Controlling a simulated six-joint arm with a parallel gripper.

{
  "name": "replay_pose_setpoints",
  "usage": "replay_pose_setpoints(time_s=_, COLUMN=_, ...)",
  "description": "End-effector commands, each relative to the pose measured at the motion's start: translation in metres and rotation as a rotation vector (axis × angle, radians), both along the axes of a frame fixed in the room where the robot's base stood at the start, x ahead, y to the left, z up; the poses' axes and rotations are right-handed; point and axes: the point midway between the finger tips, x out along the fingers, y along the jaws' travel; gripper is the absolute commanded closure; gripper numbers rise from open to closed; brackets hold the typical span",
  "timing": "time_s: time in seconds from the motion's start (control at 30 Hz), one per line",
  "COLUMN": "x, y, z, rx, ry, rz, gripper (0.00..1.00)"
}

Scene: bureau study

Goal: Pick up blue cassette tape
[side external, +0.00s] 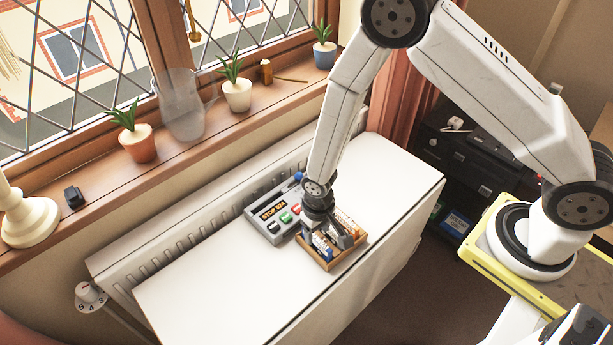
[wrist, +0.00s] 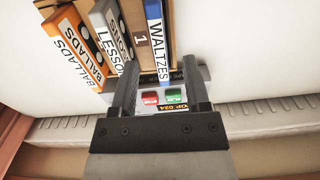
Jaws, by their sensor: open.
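The blue cassette tape (wrist: 157,42), with a white label reading WALTZES, stands on edge in the wooden tray (side external: 328,266). In the side view a blue and white tape edge (side external: 321,245) shows at the tray's left part, partly hidden by my gripper (side external: 335,241). My gripper is open, pointing down at the tray. In the wrist view my gripper (wrist: 160,68) has its two fingers apart, with the near end of the blue tape showing between their tips. I cannot tell whether either finger touches it.
A grey cassette player (side external: 264,232) with coloured buttons sits beside the tray. The white tabletop (side external: 215,290) is clear at the front left.

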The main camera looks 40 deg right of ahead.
Motion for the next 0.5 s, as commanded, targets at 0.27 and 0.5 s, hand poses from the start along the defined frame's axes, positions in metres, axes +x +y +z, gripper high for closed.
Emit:
replay_pose_setpoints(time_s=0.27, x=0.0, y=0.0, z=-0.028, rx=-0.001, ry=0.002, rz=0.0, gripper=0.4)
replay_pose_setpoints(time_s=0.5, x=0.0, y=0.0, z=-0.04, rx=0.0, ry=0.001, rz=0.0, gripper=0.4)
